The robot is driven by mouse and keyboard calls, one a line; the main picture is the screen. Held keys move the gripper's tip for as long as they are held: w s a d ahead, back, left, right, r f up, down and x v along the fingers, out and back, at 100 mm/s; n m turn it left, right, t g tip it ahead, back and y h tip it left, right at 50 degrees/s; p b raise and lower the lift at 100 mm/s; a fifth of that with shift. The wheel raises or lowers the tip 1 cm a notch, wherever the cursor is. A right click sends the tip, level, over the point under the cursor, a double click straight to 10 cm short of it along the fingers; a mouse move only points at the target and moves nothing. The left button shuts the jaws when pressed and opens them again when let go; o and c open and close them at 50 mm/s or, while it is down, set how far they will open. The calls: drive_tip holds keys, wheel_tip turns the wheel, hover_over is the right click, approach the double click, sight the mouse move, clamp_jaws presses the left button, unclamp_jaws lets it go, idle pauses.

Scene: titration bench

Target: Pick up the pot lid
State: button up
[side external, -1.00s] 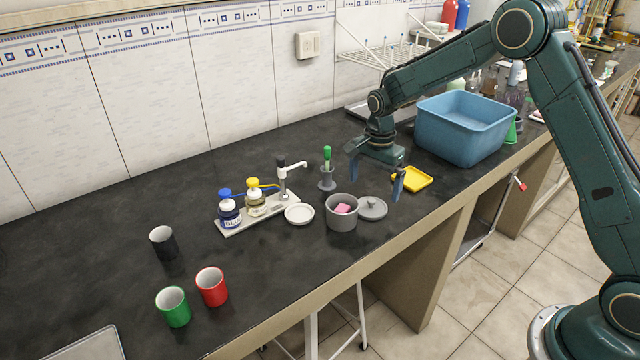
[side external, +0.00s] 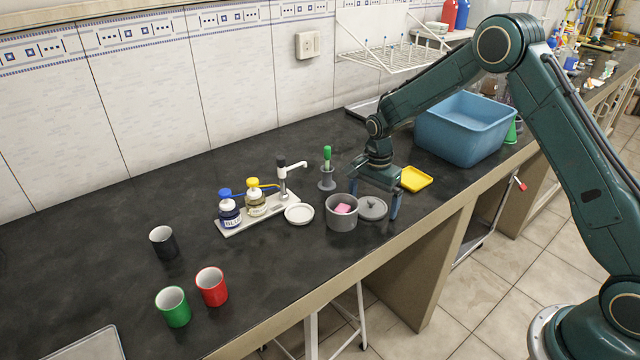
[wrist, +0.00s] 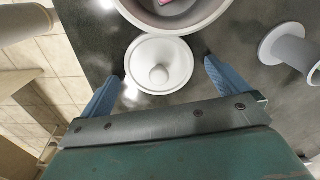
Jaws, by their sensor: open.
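The grey round pot lid (side external: 371,209) lies on the black bench just right of the grey pot (side external: 342,214). A pink piece (side external: 344,208) is inside the pot. My gripper (side external: 374,200) is open and low over the lid, with its two fingers on either side of it. In the wrist view the lid (wrist: 158,64), with its round knob, lies between and slightly ahead of the blue fingertips, which stand apart from it. The pot (wrist: 172,14) shows just beyond the lid. Whether the fingertips touch the bench is unclear.
A yellow tray (side external: 416,179) and a blue basin (side external: 465,128) stand behind my gripper. A green-handled tool in a grey stand (side external: 327,176) is behind the pot. A white dish (side external: 299,214) and bottles (side external: 229,212) are to the left. The bench's front edge is close to the right finger.

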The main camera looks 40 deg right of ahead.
sight(373, 199)
drive_tip(key=c, duration=1)
drive_tip(key=shift+r, duration=0.15)
wheel_tip(373, 199, up, 20)
drive_tip(key=shift+f, duration=0.1)
idle(0.3)
drive_tip(key=shift+f, duration=0.1)
idle(0.4)
drive_tip(key=a+f, duration=0.2)
drive_tip(key=a, duration=0.1)
drive_tip(key=a+f, duration=0.3)
drive_tip(key=w+a+f, duration=0.1)
drive_tip(key=a+f, duration=0.1)
drive_tip(key=shift+a+f, duration=0.15)
drive_tip(key=shift+a, duration=0.25)
